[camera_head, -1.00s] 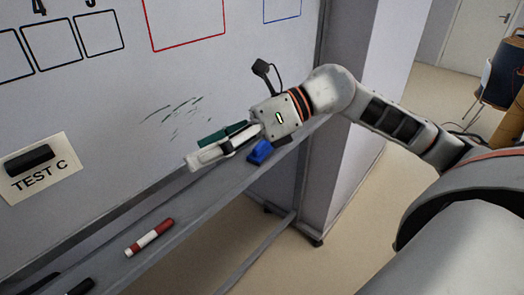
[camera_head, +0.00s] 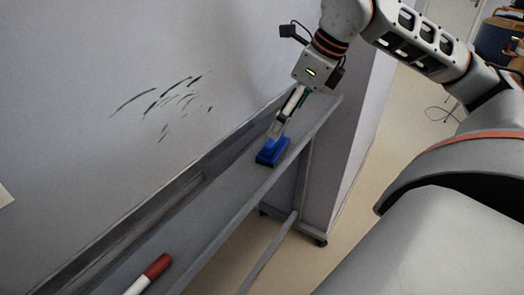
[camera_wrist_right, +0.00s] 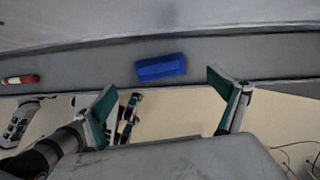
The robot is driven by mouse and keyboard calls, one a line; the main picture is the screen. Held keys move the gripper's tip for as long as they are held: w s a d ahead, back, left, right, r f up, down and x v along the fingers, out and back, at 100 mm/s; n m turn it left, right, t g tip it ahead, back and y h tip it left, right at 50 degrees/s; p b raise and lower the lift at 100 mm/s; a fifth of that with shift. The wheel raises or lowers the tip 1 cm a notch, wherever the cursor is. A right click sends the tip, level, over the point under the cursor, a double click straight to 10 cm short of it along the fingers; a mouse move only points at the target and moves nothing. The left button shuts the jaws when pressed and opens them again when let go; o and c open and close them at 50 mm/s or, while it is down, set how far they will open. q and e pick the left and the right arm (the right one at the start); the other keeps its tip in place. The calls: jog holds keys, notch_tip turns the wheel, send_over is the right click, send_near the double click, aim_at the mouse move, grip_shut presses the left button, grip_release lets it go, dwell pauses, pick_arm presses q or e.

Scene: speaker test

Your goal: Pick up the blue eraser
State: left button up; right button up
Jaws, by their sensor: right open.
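The blue eraser (camera_head: 269,155) lies on the grey tray of the whiteboard. In the right wrist view the eraser (camera_wrist_right: 161,68) lies ahead of my right gripper, between the lines of its two fingers. My right gripper (camera_head: 277,128) points down at the eraser and overlaps it in the head view. In the wrist view my right gripper (camera_wrist_right: 165,88) is open, its teal-lined fingers wide apart with nothing between them. Whether a finger touches the eraser I cannot tell. A part with teal pads, probably my left gripper (camera_wrist_right: 128,117), shows small below; its opening is unclear.
The tray (camera_head: 215,205) runs along the bottom of the whiteboard (camera_head: 100,60), which carries dark green pen strokes (camera_head: 165,100). A red and white marker (camera_head: 150,272) lies on the tray, well apart from the eraser. The tray between them is clear.

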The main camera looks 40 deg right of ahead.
aim_at(280, 149)
jog(key=shift+x, duration=1.15)
jog(key=shift+w+a+f+b, duration=0.15)
jog(key=shift+f+b, duration=0.2)
jog(key=shift+f, duration=0.25)
jog(key=x, duration=0.4)
jog(key=shift+w+f+b, duration=0.2)
jog(key=shift+w+b, duration=0.05)
jog(key=shift+b, duration=0.1)
jog(key=shift+r, duration=0.1)
jog(key=shift+c, duration=0.7)
jog(key=c, duration=1.2)
pick_arm(q)
jog(key=shift+w+a+f, duration=0.1)
jog(key=shift+a+f, duration=0.25)
jog(key=shift+f, duration=0.15)
pick_arm(e)
jog(key=shift+o, duration=0.2)
